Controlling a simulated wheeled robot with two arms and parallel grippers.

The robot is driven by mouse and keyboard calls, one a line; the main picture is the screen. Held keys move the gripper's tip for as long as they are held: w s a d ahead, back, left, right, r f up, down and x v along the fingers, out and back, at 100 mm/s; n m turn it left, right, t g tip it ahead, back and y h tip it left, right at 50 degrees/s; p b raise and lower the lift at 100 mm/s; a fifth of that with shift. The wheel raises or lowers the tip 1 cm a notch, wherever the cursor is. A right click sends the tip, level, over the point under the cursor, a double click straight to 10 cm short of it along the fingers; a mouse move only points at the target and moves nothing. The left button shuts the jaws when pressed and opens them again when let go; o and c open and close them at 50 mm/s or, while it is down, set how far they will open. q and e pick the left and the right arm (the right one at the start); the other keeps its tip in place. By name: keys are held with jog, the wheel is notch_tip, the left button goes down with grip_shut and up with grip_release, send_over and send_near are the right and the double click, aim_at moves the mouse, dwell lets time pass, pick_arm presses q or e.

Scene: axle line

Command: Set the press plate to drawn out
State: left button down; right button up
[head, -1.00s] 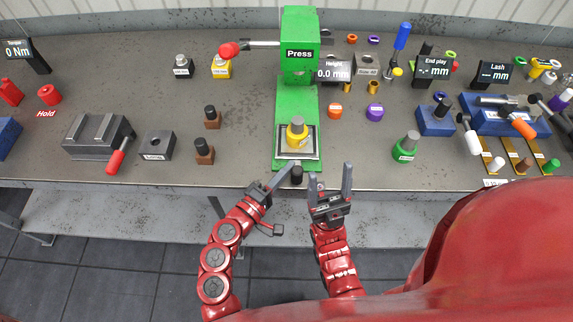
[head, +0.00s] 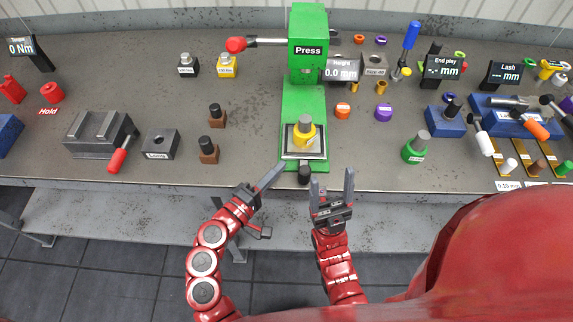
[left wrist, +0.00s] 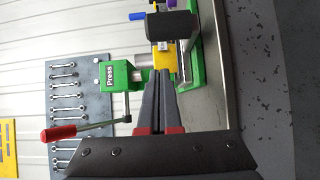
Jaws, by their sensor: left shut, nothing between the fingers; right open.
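The green press (head: 308,45) stands at the middle of the bench. Its pale square press plate (head: 318,148) lies on the green base near the front edge, with a black knob (head: 304,174) at the front. A yellow part with a grey top (head: 304,134) stands upright on the plate. My left gripper (head: 279,170) is shut and empty, left of the knob and apart from it. In the left wrist view its closed fingers (left wrist: 160,97) point toward a dark knob-like block (left wrist: 170,25) and the yellow part. My right gripper (head: 332,179) is open and empty, right of the knob.
A red-tipped press lever (head: 237,44) reaches out left. A grey block marked Long (head: 160,144) and brown-based black pegs (head: 208,150) stand left of the press. A green part (head: 416,148) stands to the right. The bench front just beside the press is clear.

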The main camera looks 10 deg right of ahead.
pick_arm(q)
jog(key=b+v, duration=0.1)
jog(key=v, duration=0.4)
jog(key=shift+w, duration=0.1)
dwell(0.4)
